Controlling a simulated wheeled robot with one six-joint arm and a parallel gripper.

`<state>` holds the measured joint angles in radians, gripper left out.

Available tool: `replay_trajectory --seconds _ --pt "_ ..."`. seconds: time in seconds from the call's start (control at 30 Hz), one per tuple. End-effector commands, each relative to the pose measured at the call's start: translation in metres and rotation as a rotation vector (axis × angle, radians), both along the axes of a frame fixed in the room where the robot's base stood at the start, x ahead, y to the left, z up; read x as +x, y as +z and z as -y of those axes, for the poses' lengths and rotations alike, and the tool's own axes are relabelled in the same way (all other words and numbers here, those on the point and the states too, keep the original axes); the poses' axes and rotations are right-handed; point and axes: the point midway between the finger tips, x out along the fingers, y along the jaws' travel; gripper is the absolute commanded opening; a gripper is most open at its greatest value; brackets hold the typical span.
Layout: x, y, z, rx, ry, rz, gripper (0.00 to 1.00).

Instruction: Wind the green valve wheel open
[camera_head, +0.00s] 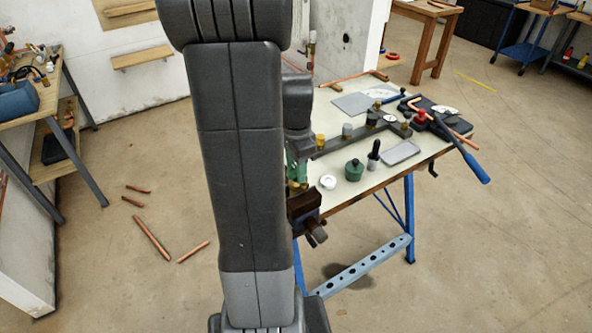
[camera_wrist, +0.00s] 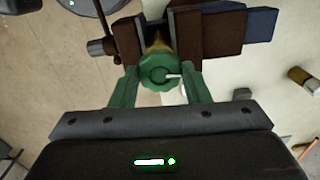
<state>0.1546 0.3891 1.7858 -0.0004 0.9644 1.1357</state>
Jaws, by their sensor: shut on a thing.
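The green valve wheel (camera_wrist: 160,72) is in the middle of the wrist view, seen face-on, with a short white mark pointing right. It sits on a brass valve body (camera_wrist: 158,46) held between the brown jaws of a vise (camera_wrist: 222,34). My gripper (camera_wrist: 160,78) has its two green fingers on either side of the wheel, shut on its rim. In the head view the vise (camera_head: 305,208) is at the workbench's near left edge. Green parts of my gripper (camera_head: 298,163) show above it, partly behind my arm. I cannot make out the wheel there.
The workbench (camera_head: 345,192) holds a green pot (camera_head: 354,170), a white roll (camera_head: 328,182), a grey tray (camera_head: 400,153) and a blue-handled pipe tool (camera_head: 472,163). Copper pipe pieces (camera_head: 151,238) lie on the floor at left. A side table (camera_head: 48,95) stands far left.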

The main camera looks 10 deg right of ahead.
Motion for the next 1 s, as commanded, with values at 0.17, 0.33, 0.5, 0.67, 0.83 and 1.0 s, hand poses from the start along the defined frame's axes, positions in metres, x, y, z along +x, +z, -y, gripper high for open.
replay_trajectory --seconds 0.17,0.33,0.5,0.67,0.83,1.0 --pt "-0.0019 -0.0029 -0.0005 0.002 0.196 -0.007 0.13" --pt "-0.0022 -0.0034 -0.0006 0.003 0.385 -0.008 0.13" --pt "-0.0026 -0.0039 -0.0007 0.004 0.573 -0.008 0.13" --pt "-0.0029 -0.0043 -0.0008 0.005 0.751 -0.009 0.13" --pt "-0.0031 -0.0045 -0.0009 0.006 0.94 -0.01 0.13" --pt "-0.0033 -0.0046 -0.0009 0.007 1.129 -0.009 0.13"
